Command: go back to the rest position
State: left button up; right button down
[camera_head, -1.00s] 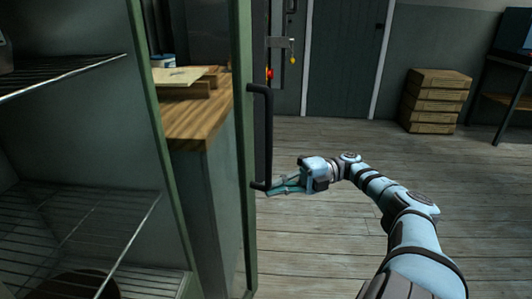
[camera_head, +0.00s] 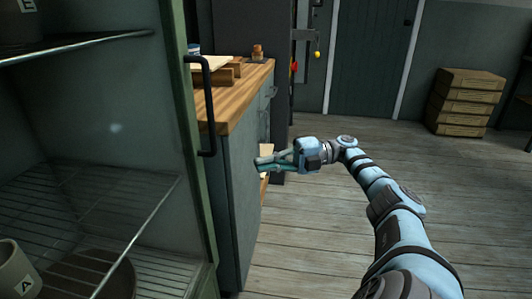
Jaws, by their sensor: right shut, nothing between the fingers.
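My right gripper (camera_head: 272,161) shows in the middle of the head view, at the end of my blue and black right arm, which comes in from the lower right. Its fingers point left and are shut with nothing between them. It is in the air, to the right of the black door handle (camera_head: 208,110) and apart from it. My left gripper is not in view.
A glass door in a green frame (camera_head: 196,170) stands at left, with wire shelves (camera_head: 75,47) and mugs (camera_head: 14,268) behind or beside it. The wooden counter (camera_head: 245,95) is behind it. Stacked crates (camera_head: 465,100) stand at back right. The plank floor (camera_head: 330,245) is open.

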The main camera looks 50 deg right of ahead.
notch_tip(320, 180, up, 10)
dwell(0.3)
